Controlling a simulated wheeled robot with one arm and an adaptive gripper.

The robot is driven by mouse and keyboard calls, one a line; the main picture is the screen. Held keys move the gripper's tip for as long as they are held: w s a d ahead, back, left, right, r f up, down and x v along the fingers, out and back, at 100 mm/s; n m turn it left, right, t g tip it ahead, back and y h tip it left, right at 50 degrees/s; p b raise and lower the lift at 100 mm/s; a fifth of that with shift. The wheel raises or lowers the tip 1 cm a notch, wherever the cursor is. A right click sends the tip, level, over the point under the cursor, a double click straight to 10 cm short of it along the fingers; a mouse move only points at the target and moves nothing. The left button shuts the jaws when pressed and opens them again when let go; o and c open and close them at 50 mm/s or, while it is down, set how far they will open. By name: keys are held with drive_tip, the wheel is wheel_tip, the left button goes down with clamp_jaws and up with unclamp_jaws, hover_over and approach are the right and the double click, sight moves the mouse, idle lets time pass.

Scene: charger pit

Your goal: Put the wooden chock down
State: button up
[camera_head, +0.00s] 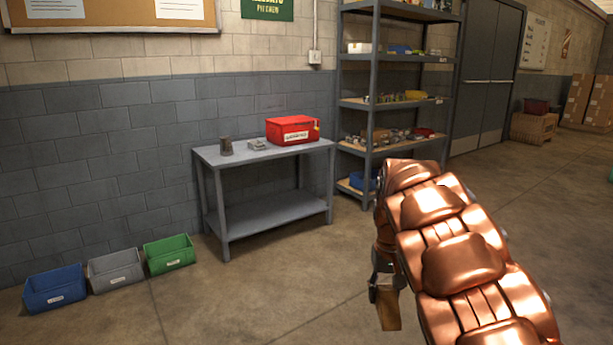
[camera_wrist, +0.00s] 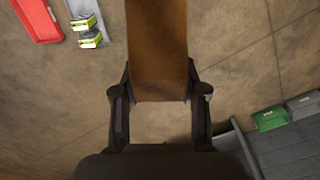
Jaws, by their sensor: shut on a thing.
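The wooden chock (camera_wrist: 157,45) is a brown block held between the fingers of my gripper (camera_wrist: 160,82) in the wrist view. The fingers are shut on its two sides, and it reaches past the top edge of that view. In the head view the chock (camera_head: 389,313) hangs below my gripper (camera_head: 386,285), in the air over the concrete floor. My copper arm hides part of the gripper there. I cannot tell how high the chock is above the floor.
A grey workbench (camera_head: 230,157) holds a red box (camera_head: 292,130) and small metal parts. Blue (camera_head: 55,288), grey (camera_head: 115,270) and green (camera_head: 168,254) bins stand on the floor by the wall. A stocked shelf (camera_head: 400,104) stands behind. Open floor lies in front of the bench.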

sight(387, 290)
wheel_tip(387, 290, up, 18)
drive_tip(key=s+p, duration=0.2)
drive_tip(key=p, duration=2.6)
drive_tip(key=shift+s, duration=0.3)
drive_tip(key=shift+d, duration=0.1)
